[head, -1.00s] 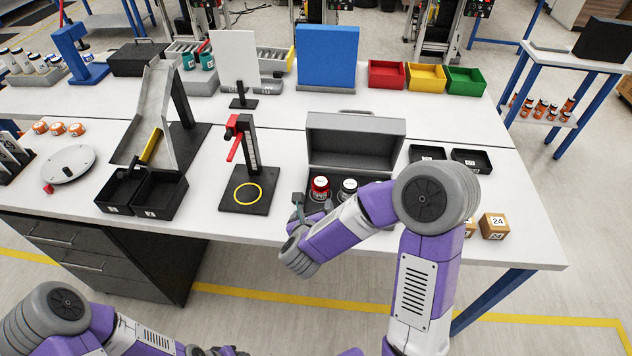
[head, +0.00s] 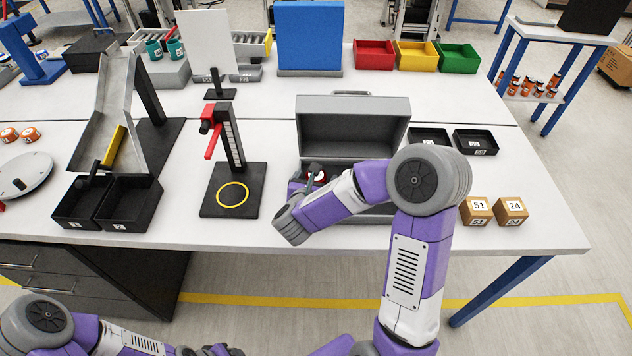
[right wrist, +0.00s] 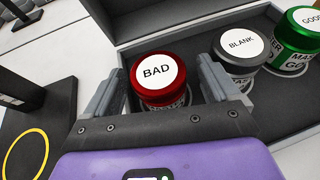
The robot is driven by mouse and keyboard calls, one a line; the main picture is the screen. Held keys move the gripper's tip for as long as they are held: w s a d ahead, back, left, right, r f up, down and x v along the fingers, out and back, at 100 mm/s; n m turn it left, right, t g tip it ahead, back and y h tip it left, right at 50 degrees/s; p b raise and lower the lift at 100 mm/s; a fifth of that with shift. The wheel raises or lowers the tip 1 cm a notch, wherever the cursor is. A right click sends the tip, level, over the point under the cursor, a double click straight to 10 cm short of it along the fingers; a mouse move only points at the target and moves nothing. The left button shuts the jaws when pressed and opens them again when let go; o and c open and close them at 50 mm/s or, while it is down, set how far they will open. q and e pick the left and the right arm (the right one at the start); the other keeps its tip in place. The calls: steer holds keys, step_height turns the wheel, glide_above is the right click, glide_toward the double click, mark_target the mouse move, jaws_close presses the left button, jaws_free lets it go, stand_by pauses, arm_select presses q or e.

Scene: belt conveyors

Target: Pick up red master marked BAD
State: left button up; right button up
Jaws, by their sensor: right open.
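The red master marked BAD (right wrist: 157,75) stands upright in the grey case, and its round white label faces up in the right wrist view. In the head view only a bit of its red top (head: 319,176) shows beside my right gripper (head: 305,178). In the right wrist view my right gripper (right wrist: 162,95) is open, with one finger on each side of the red master. Whether the fingers touch it I cannot tell. My left gripper (head: 212,350) is at the bottom edge of the head view, mostly cut off, and its jaws are unclear.
A grey master marked BLANK (right wrist: 240,45) and a green master marked GOOD (right wrist: 296,40) stand right of the red one. The grey case (head: 354,135) has its lid up behind them. A black stand with a yellow ring (head: 233,194) is to the left. Cardboard boxes (head: 494,209) sit right.

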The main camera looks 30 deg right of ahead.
steer(key=shift+w+d+f, duration=0.15)
steer(key=shift+w+d, duration=0.1)
steer(key=shift+w, duration=0.05)
steer(key=shift+c, duration=0.3)
steer(key=c, duration=1.2)
